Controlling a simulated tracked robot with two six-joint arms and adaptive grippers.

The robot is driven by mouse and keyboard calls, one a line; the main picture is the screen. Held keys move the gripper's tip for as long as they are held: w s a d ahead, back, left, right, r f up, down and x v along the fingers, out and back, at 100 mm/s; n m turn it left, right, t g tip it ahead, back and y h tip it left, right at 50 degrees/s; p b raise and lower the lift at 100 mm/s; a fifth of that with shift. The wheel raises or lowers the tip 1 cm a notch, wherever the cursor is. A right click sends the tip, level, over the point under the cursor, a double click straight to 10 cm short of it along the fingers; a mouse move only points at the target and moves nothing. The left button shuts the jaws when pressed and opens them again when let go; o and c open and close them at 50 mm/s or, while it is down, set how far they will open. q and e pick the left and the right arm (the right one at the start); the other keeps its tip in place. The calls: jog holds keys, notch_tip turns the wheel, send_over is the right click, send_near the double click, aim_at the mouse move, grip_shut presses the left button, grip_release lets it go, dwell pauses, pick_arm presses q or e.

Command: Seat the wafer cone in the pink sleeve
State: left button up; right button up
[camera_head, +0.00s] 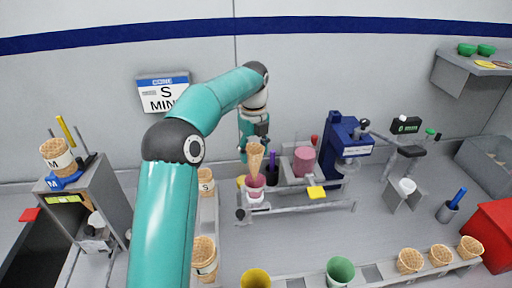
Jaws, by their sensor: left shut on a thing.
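The wafer cone (255,161) is tan and points tip down near the middle of the head view. My left gripper (257,139) comes down from above and is shut on the cone's upper part. The pink sleeve (255,182) stands upright directly below, at the left end of a metal rack. The cone's lower end is at or just inside the sleeve's mouth; I cannot tell how deep it sits. The gripper's fingers are small and partly hidden by my arm. My right gripper is not in view.
A purple-handled tool in a dark cup (271,175) stands close right of the sleeve. A pink tub (304,161) and a blue machine (342,139) are farther right. Several waffle cups and a green cup (340,270) line the front rail. Grey counter (300,233) lies open between.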

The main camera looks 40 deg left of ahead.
aim_at(255, 178)
pick_arm(q)
jog(key=shift+w+d+f, duration=0.1)
jog(key=shift+d+f, duration=0.05)
jog(key=shift+f, duration=3.55)
jog(key=shift+f+b, duration=0.85)
jog(key=shift+f, duration=0.4)
jog(key=shift+s+d+f, duration=0.1)
jog(key=shift+s+f, duration=0.15)
jog(key=shift+f, duration=0.05)
jog(key=shift+o, duration=0.4)
jog(key=shift+f, duration=0.1)
jog(key=shift+o, duration=0.2)
jog(key=o, duration=0.9)
jog(key=shift+w, duration=0.1)
